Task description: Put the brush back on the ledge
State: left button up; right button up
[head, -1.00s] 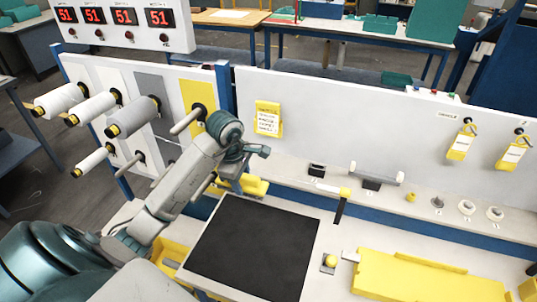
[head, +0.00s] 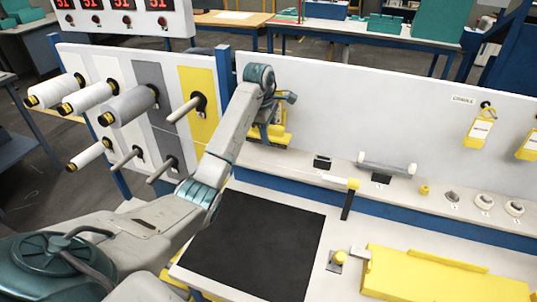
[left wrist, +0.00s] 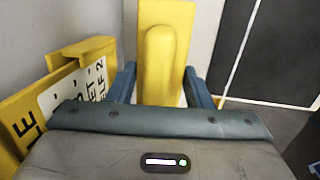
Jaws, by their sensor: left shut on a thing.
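My left gripper (head: 268,134) is at the back white panel, just above the ledge (head: 300,157), at the ledge's left part. In the left wrist view it is shut on a yellow block-like thing with a rounded ridge, which I take to be the brush (left wrist: 160,55). The blue fingers stand on both sides of it. Its bristles are hidden. In the head view the gripper and arm hide most of it, and I cannot tell whether it touches the ledge. My right gripper is not in view.
A yellow lettered card holder (left wrist: 55,95) is close to the left of the gripper. The ledge bears a small black block (head: 322,162), a pale roller (head: 387,166) and several small round parts. Thread spools (head: 128,104) stick out at left. A black mat (head: 255,245) lies below.

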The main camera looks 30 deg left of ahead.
pick_arm(q)
jog(key=shift+f, duration=0.65)
jog(key=shift+s+p, duration=0.1)
jog(key=shift+p, duration=0.25)
notch_tip(320, 180, down, 3)
jog(key=shift+s+f+p, duration=0.1)
jog(key=shift+s+p, duration=0.05)
jog(key=shift+p, duration=0.75)
jog(key=shift+w+a+f+p, duration=0.1)
jog(key=shift+w+f+p, duration=0.1)
jog(key=shift+p, duration=0.15)
jog(key=shift+w+f, duration=0.1)
jog(key=shift+f, duration=0.25)
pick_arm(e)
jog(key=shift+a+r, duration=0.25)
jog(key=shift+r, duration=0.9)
pick_arm(q)
jog(key=shift+f, duration=0.1)
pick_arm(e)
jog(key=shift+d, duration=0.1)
pick_arm(q)
jog(key=o, duration=0.7)
jog(key=shift+o, duration=0.2)
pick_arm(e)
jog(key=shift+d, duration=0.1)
